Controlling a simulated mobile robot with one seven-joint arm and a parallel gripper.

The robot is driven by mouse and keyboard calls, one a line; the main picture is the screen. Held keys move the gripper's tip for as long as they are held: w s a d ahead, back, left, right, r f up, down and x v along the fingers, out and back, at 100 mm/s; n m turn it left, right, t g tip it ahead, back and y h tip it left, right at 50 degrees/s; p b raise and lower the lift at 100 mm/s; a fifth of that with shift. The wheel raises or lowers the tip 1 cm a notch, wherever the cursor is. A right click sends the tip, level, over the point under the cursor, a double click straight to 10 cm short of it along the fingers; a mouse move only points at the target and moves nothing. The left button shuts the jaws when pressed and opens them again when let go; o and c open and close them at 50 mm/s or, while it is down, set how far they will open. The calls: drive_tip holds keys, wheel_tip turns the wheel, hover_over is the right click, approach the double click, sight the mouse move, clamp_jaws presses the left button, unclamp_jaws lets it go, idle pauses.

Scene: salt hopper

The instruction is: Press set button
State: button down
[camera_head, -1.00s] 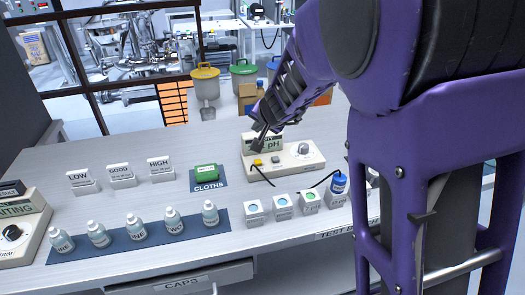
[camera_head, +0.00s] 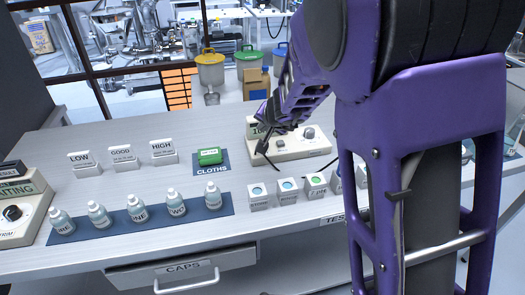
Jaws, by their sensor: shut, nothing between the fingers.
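My gripper (camera_head: 262,148) points down at the meter's left front. Its fingers are shut and empty. They cover the spot where the yellow button sits, so that button is hidden. I cannot tell whether the fingertips touch it. No "set" label is readable. My gripper also partly hides the display.
Small cube pots (camera_head: 287,191) stand in front of the meter. A green cloth pack (camera_head: 209,156), several bottles on a blue mat (camera_head: 225,203) and LOW, GOOD and HIGH signs (camera_head: 124,158) are to the left. A second device (camera_head: 22,212) stands far left. My arm blocks the right.

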drive_tip(key=shift+f+b, duration=1.3)
drive_tip(key=shift+f, duration=0.2)
drive_tip(key=shift+f, duration=0.15)
idle(0.9)
drive_tip(key=shift+f+b, duration=0.3)
drive_tip(key=shift+b, duration=0.3)
drive_tip(key=shift+f+b, duration=0.55)
drive_tip(key=shift+b, duration=0.1)
idle(0.6)
drive_tip(key=shift+r+p, duration=0.85)
drive_tip(key=shift+r, duration=0.15)
drive_tip(key=shift+r+p, duration=2.2)
drive_tip(key=shift+r, duration=0.3)
